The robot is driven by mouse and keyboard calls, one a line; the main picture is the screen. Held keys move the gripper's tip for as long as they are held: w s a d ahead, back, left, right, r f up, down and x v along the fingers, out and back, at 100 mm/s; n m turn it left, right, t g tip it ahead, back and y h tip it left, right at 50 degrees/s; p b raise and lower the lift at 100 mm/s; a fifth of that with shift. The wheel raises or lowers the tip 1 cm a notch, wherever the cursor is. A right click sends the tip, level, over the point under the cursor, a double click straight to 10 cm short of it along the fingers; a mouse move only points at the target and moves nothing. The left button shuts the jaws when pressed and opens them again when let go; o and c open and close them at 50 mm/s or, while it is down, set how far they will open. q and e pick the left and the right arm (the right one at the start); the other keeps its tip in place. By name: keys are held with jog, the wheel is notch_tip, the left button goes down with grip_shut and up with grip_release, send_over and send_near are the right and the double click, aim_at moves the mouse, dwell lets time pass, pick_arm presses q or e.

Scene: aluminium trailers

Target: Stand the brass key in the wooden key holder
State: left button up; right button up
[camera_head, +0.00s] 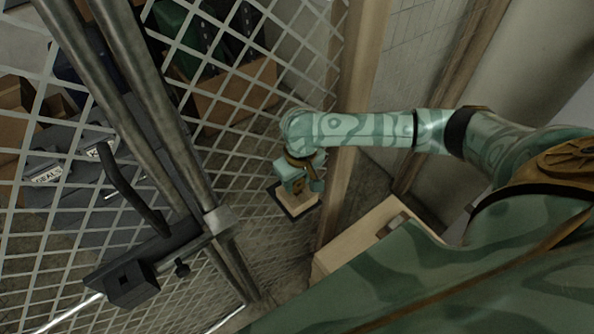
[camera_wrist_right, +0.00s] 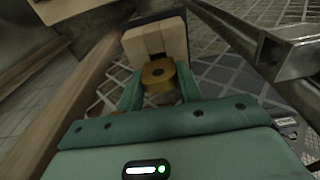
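In the right wrist view the brass key (camera_wrist_right: 158,70) sits between the two green fingers of my right gripper (camera_wrist_right: 159,77), which look closed on its round, holed head. Just beyond it is the pale wooden key holder (camera_wrist_right: 145,40) with a dark edge behind it. The key overlaps the holder in this view, so I cannot tell whether they touch; the key's lower part is hidden. In the head view my right gripper (camera_head: 303,180) hangs over the holder (camera_head: 297,204), partly covering it. My left gripper is in neither view.
A metal mesh fence (camera_head: 110,215) with thick posts and a black latch (camera_head: 135,270) fills the left of the head view. A wooden post (camera_head: 357,90) rises just behind my right gripper. A pale wooden box (camera_head: 360,240) stands to the right, below my forearm. Cardboard boxes lie behind the mesh.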

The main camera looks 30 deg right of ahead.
jog(key=o, duration=0.5)
jog(key=r+p, duration=0.1)
jog(key=r, duration=0.4)
jog(key=s+r+p, duration=0.1)
jog(key=r, duration=0.5)
jog(key=r+p, duration=0.2)
jog(key=r, duration=0.3)
jog(key=shift+s+d+r, duration=0.1)
jog(key=shift+s+r, duration=0.05)
jog(key=shift+s, duration=0.15)
